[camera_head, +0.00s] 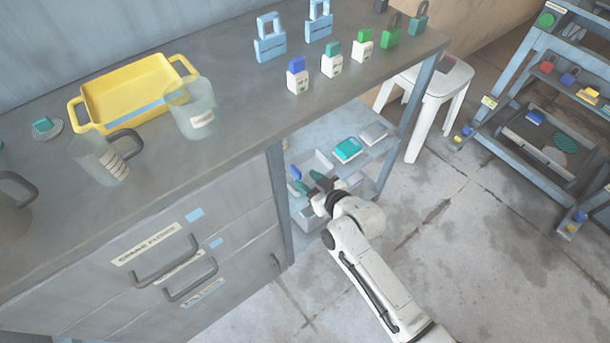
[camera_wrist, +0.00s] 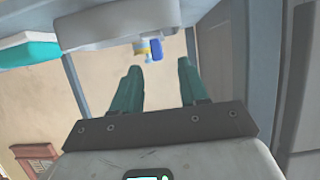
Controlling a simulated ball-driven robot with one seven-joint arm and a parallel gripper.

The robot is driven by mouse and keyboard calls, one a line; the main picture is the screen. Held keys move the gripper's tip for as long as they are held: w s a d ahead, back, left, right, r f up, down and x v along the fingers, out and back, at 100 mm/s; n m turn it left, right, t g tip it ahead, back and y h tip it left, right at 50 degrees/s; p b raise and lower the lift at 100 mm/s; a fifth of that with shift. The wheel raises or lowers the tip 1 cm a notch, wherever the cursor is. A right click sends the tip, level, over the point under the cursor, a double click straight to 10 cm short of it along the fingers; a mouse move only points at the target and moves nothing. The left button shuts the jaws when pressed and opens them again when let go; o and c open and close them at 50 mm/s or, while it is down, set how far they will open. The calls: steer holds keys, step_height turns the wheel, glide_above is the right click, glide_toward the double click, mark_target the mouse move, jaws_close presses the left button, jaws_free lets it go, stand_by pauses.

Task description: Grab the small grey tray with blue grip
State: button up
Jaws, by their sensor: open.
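The small grey tray (camera_head: 322,159) is on the shelf under the workbench, near the bench leg. Its blue grip (camera_head: 295,173) shows at its near left side. In the wrist view, a grey tray body (camera_wrist: 110,22) is at the top, and a blue grip (camera_wrist: 156,50) with a yellowish part sticks out below it. My gripper (camera_head: 309,181) is open, with green fingers reaching in at the shelf's front edge. In the wrist view, the gripper (camera_wrist: 158,68) is empty, and the blue grip appears just beyond and between the fingertips, with a gap.
A teal-topped tray (camera_head: 347,149) and another grey item (camera_head: 374,133) lie farther right on the shelf (camera_head: 335,126). Bench legs (camera_head: 279,205) stand on both sides of the opening. Drawers (camera_head: 190,262) are left. A white stool (camera_head: 432,90) stands right; the floor in front is clear.

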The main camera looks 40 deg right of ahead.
mark_target(298, 171)
steer(key=shift+b+x, duration=0.75)
steer(key=shift+x, duration=2.85)
steer(key=shift+d+r, duration=0.15)
steer(key=shift+r, duration=0.1)
jaws_close()
